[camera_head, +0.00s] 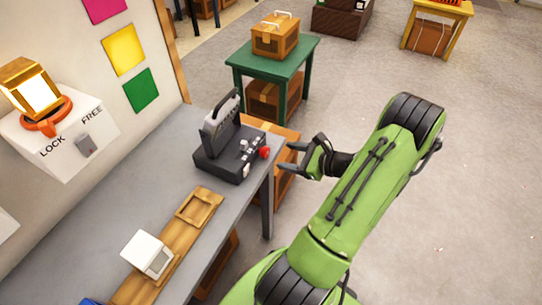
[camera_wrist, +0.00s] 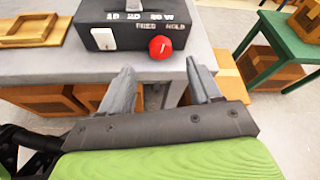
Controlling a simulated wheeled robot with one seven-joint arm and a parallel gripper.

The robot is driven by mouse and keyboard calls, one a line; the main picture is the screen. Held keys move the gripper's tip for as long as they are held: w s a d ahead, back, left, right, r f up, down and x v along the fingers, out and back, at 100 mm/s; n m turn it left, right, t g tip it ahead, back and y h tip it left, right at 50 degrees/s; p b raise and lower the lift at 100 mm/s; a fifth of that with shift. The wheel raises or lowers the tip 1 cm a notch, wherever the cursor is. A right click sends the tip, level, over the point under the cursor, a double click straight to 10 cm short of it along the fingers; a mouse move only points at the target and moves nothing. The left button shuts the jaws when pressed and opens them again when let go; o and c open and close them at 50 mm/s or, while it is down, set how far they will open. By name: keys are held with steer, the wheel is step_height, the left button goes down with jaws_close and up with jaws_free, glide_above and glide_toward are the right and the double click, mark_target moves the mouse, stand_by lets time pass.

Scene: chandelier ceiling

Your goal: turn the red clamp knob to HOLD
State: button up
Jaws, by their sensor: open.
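The red clamp knob (camera_head: 265,152) is on the front face of a dark device (camera_head: 222,163) with a raised handle, near the edge of the grey bench. In the wrist view the round red knob (camera_wrist: 161,47) sits below the printed words, of which the right one reads HOLD; a small pale mark shows on the knob. My gripper (camera_head: 292,158) is open and empty, close to the knob but apart from it. In the wrist view its two fingers (camera_wrist: 160,75) point toward the device, with the knob ahead between them.
The grey bench (camera_head: 185,145) also carries a wooden tray (camera_head: 199,207) and a white block (camera_head: 147,253) on a board. A LOCK/FREE box (camera_head: 62,132) is on the wall at left. Cardboard boxes stand under the bench. A green table (camera_head: 273,62) stands behind. Floor at right is clear.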

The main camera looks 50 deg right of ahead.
mark_target(267, 152)
steer(key=b+x, duration=0.1)
steer(key=x, duration=0.6)
steer(key=shift+w, duration=0.15)
steer(key=shift+c, duration=0.3)
steer(key=c, duration=1)
